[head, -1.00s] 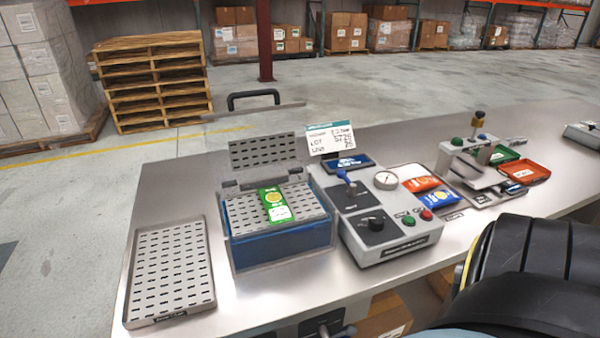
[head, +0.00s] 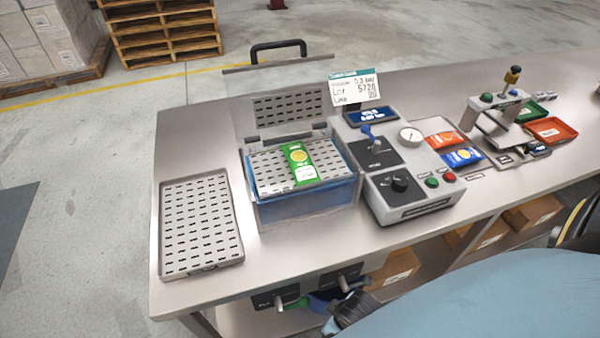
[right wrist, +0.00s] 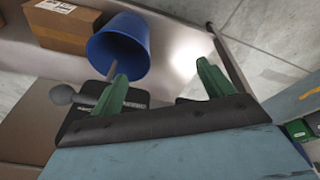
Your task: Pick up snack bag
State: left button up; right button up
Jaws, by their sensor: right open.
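A green snack bag (head: 301,163) with a yellow round mark lies flat on the perforated plate (head: 268,172) of a blue open-lidded tank (head: 305,205), in the middle of the head view. An orange bag (head: 445,139) and a blue bag (head: 462,156) lie further right, beyond the control box. My right gripper (right wrist: 158,70) shows in the right wrist view with its two green fingers apart and nothing between them. It is low, by the bench's front, well below and away from the green bag. My left gripper is not in view.
A perforated tray (head: 200,222) lies left of the tank. A control box (head: 405,180) with gauge and knobs stands right of it. Lever boxes (head: 275,298) hang under the front edge. A blue bin (right wrist: 118,45) and a carton (right wrist: 65,25) show in the right wrist view.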

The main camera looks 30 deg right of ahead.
jog(key=w+r+n+t+p, duration=0.1)
jog(key=w+r+p, duration=0.15)
jog(key=r, duration=1.25)
jog(key=n+t+h+p, duration=0.2)
jog(key=n+t, duration=0.7)
jog(key=n, duration=2)
send_near(306, 172)
jog(key=shift+h, duration=0.6)
jog(key=x, duration=0.7)
jog(key=b+x, duration=0.1)
jog(key=x, duration=0.3)
jog(key=shift+w+a+f, duration=0.2)
jog(key=shift+a, duration=0.15)
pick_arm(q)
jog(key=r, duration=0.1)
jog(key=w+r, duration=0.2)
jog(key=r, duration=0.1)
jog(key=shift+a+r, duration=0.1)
pick_arm(e)
jog(key=c, duration=1.1)
